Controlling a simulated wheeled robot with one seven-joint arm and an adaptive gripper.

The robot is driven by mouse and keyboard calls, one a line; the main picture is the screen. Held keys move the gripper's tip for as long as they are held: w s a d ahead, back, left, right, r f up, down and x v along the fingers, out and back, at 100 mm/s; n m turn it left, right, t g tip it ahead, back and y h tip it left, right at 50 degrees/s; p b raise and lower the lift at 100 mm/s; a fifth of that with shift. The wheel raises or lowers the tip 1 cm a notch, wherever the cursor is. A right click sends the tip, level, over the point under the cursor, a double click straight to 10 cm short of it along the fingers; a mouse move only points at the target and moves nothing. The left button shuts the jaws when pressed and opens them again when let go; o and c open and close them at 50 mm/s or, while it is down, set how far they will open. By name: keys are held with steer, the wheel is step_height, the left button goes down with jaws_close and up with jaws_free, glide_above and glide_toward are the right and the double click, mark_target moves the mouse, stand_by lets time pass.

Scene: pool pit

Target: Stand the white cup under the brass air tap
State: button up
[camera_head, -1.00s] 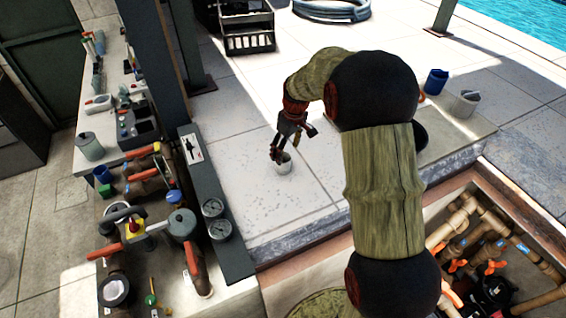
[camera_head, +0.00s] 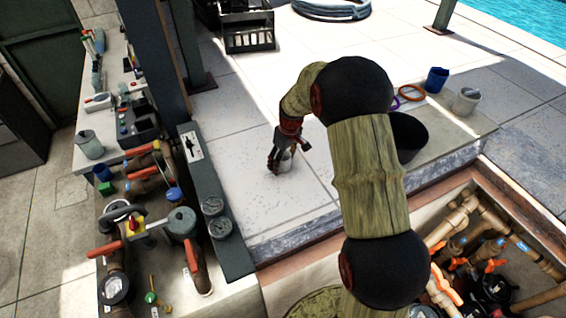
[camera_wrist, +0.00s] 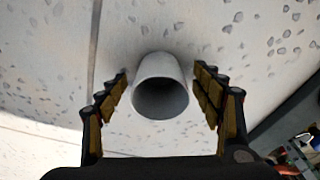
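The white cup (camera_head: 286,165) stands on the pale paved slab in the middle of the head view. In the wrist view the cup (camera_wrist: 160,86) shows its dark open mouth and sits between the two fingers. My gripper (camera_head: 279,158) is down at the cup. In the wrist view my gripper (camera_wrist: 163,98) is open, with a gap on each side of the cup, and the fingers do not appear to touch it. In the head view the fingers partly cover the cup. I cannot pick out the brass air tap for certain among the pipework at left.
A bench with valves, pipes and gauges (camera_head: 213,207) runs along the left, beside a dark post (camera_head: 152,60). A black bucket (camera_head: 408,137), blue cup (camera_head: 437,79) and grey pot (camera_head: 466,101) stand at right. An open pipe pit (camera_head: 480,250) lies at lower right.

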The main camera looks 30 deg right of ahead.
steer(key=shift+c, duration=1.1)
steer(key=c, duration=0.7)
steer(key=shift+c, duration=0.8)
